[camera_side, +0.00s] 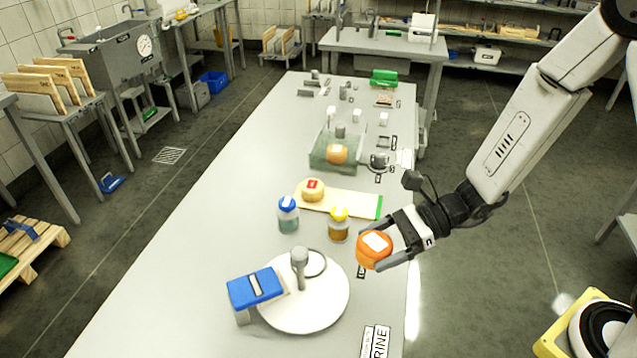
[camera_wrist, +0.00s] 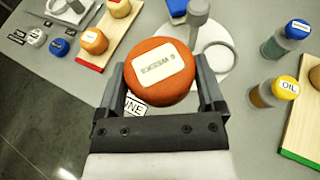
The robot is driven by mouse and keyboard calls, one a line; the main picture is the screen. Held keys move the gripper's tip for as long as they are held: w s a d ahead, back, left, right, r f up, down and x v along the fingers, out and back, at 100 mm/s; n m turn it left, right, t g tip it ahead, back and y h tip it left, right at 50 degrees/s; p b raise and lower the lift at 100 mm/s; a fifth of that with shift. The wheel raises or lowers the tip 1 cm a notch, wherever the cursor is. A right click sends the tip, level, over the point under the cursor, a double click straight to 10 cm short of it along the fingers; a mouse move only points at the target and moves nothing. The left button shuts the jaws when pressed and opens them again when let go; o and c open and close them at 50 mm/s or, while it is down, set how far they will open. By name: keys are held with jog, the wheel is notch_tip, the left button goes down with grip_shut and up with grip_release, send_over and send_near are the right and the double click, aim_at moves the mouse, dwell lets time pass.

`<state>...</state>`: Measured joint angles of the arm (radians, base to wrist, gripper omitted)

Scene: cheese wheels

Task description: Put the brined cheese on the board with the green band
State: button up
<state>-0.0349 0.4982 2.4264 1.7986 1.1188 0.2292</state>
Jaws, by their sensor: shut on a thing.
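My gripper (camera_side: 392,256) is shut on an orange cheese wheel (camera_side: 374,250) with a white label, held above the table's right edge. In the wrist view the held wheel (camera_wrist: 158,72) sits between both fingers and its label seems to read "6 WEEKS". The pale board (camera_side: 340,203) with the green band (camera_side: 379,207) lies farther back than my gripper. A yellow cheese with a red label (camera_side: 312,190) sits on its left part; the part towards the band is bare. The board's green-banded edge (camera_wrist: 298,159) shows at the wrist view's right.
A yellow-capped oil bottle (camera_side: 339,226) and a blue-capped bottle (camera_side: 288,216) stand before the board. Behind it, a clear tank (camera_side: 320,158) holds another orange cheese (camera_side: 337,154). A white round plate (camera_side: 325,305) is in front. A red-banded board (camera_wrist: 90,67) with cheeses shows in the wrist view.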

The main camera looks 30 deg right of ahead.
dwell(0.5)
jog(key=w+d+m+t+h, duration=0.4)
jog(key=w+d+m+t, duration=0.15)
jog(key=w+d, duration=0.7)
send_over(350, 202)
jog(key=s, duration=0.1)
notch_tip(350, 202, down, 9)
jog(key=shift+s+f, duration=0.1)
jog(key=shift+f, duration=0.1)
jog(key=shift+w+f+y, duration=0.3)
jog(key=shift+w+f, duration=0.05)
jog(key=shift+w+f, duration=0.1)
jog(key=shift+f, duration=0.1)
jog(key=shift+w+f, duration=0.15)
jog(key=shift+f, duration=1.45)
